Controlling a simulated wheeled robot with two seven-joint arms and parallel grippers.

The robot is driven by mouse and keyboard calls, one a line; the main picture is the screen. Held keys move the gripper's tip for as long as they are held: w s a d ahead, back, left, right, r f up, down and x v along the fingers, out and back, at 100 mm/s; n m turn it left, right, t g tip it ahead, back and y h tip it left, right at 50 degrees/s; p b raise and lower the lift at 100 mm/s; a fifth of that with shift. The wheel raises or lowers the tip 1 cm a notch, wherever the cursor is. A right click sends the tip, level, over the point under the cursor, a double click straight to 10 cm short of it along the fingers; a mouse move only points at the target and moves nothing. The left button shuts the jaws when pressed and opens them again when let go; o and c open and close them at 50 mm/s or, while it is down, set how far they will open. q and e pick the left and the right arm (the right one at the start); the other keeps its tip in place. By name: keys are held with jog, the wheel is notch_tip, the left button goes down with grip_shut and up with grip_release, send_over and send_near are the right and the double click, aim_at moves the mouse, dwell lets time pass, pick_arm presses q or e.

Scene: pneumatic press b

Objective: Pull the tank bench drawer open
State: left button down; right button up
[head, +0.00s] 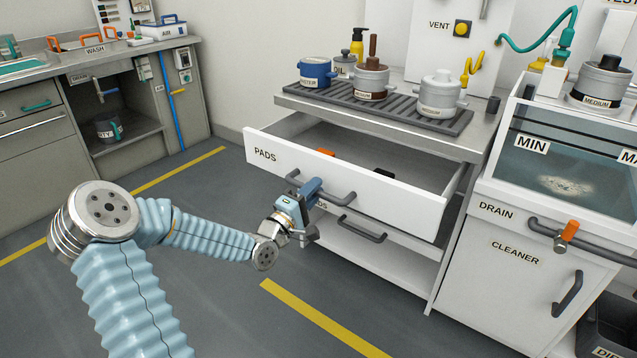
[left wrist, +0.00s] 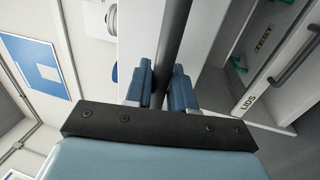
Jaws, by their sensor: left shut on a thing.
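The white drawer marked PADS (head: 400,198) stands pulled well out of the bench, with its inside showing. A small orange thing and a dark thing lie in it. Its dark grey bar handle (head: 337,200) runs across the front. My left gripper (head: 311,188) is at the left part of this handle, shut on it. In the left wrist view the two blue fingers (left wrist: 162,88) lie on either side of the grey handle bar (left wrist: 174,40). My right gripper is in neither view.
Below is another front with a grey handle (head: 362,229); the wrist view shows the label LIDS (left wrist: 247,103). Pots stand on a grey rack (head: 440,121) on the bench top. A water tank (head: 560,165) and cleaner cabinet (head: 520,275) stand right. The floor ahead is clear.

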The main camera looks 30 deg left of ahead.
pick_arm(q)
jog(key=shift+p+v, duration=0.3)
jog(key=shift+v, duration=1.2)
jog(key=shift+r, duration=0.2)
jog(key=c, duration=1.1)
grip_release()
jog(key=shift+s, duration=0.1)
jog(key=v, duration=1.3)
jog(key=shift+s, duration=0.25)
jog(key=shift+a, duration=0.1)
